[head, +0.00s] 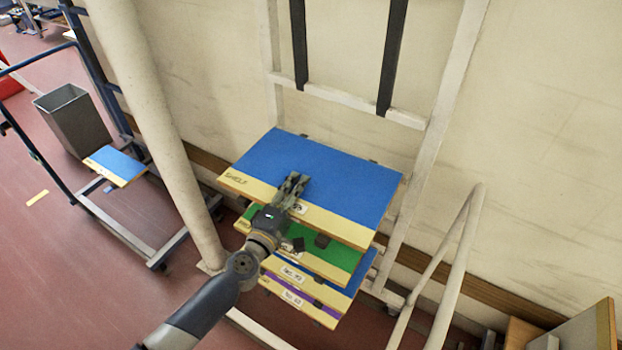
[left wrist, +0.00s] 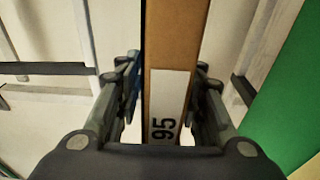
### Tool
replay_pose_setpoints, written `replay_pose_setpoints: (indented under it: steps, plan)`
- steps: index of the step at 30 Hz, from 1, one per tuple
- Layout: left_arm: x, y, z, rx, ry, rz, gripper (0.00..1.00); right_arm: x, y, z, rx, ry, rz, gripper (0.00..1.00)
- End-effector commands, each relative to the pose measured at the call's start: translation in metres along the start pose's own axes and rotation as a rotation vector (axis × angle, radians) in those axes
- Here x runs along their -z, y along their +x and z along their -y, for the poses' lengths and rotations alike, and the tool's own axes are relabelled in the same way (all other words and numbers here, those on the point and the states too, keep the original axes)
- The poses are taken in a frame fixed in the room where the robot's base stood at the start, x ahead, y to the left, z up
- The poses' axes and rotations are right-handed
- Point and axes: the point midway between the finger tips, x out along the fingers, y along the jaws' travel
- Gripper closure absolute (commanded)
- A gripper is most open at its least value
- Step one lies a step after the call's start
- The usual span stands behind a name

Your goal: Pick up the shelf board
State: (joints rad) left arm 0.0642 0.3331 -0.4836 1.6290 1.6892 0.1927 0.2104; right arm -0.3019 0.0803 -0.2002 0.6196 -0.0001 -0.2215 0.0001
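The shelf board (head: 345,180) is the top board of a stack on the rack, blue on top with a yellow front edge marked "SHELF". My left gripper (head: 293,186) is at the middle of its front edge, with one finger showing above the blue face. In the left wrist view my gripper (left wrist: 167,85) has a finger on each side of the board's brown edge (left wrist: 176,35), near a white label reading "95". A narrow gap seems to show beside the left finger, so it looks open around the edge. My right gripper is not in view.
Below the top board lie a green board (head: 343,256) and further labelled boards. A pale upright post (head: 160,130) stands left of the stack, and a pale rail (head: 455,250) stands right. A grey bin (head: 75,118) and a small blue board (head: 116,166) are at the left.

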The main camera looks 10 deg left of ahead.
Motion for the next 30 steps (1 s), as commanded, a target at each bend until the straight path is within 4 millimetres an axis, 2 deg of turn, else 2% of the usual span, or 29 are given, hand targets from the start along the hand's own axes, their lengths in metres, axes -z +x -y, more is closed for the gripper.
replay_pose_setpoints:
  steps: [1,3,4,19,30]
  plan:
    - [0.000,0.000,0.000,0.000,0.000,0.000,0.82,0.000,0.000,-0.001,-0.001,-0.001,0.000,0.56]
    - [0.000,0.000,0.000,0.000,0.000,0.000,0.98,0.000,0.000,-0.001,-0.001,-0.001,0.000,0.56]
    - [0.000,0.000,0.000,0.000,0.000,0.000,1.00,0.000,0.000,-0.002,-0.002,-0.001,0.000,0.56]
    - [0.001,0.001,-0.006,-0.005,0.000,-0.002,1.00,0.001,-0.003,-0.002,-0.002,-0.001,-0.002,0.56]
    - [0.001,0.001,-0.032,-0.006,0.000,-0.001,1.00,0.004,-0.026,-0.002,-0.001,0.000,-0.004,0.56]
